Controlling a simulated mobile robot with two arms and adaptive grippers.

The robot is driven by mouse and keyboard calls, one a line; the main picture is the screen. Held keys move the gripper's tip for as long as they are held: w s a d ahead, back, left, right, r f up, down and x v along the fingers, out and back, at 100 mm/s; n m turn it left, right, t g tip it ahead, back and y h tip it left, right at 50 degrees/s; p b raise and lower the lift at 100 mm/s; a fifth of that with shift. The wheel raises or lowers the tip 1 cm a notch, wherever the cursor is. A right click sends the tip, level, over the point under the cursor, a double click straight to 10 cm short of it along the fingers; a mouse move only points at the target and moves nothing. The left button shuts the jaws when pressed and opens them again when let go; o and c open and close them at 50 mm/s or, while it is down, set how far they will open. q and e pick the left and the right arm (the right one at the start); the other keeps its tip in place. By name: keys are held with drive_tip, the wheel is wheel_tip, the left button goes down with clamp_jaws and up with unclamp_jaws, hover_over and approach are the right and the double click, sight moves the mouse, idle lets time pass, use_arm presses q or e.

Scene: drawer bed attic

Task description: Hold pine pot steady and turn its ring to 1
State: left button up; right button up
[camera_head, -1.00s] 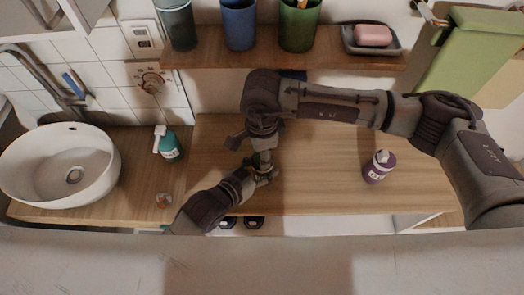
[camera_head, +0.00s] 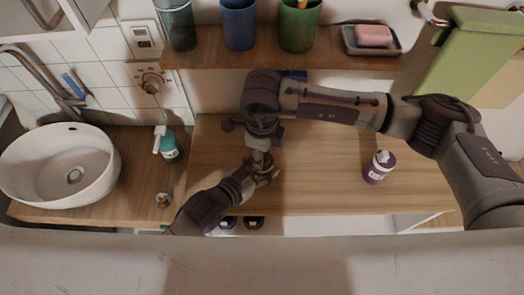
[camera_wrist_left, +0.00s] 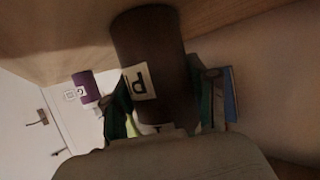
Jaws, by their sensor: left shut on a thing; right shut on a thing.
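The pine pot is mostly hidden between my grippers in the head view; a small part (camera_head: 262,159) shows. In the left wrist view it is a dark brown cylinder (camera_wrist_left: 180,60) with a white label bearing a dark letter. My left gripper (camera_head: 267,175) reaches in from the lower left and is shut on the pot low down; its fingers stand on both sides of the cylinder in the left wrist view (camera_wrist_left: 162,105). My right gripper (camera_head: 262,146) points down from above and is shut on the pot's upper part. The ring and its marks cannot be made out.
A purple bottle (camera_head: 379,167) stands to the right on the wooden counter (camera_head: 320,190). A teal pump bottle (camera_head: 168,148) and a white basin (camera_head: 60,165) are at left. A shelf (camera_head: 340,60) with cups and a soap dish (camera_head: 372,42) hangs behind my right arm.

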use_arm(q)
drive_tip(key=shift+s+d, duration=0.1)
idle(0.4)
use_arm(e)
drive_tip(key=o, duration=1.2)
drive_tip(key=shift+c, duration=0.2)
wheel_tip(320, 180, up, 12)
use_arm(q)
drive_tip(key=o, duration=1.3)
drive_tip(key=shift+o, duration=0.2)
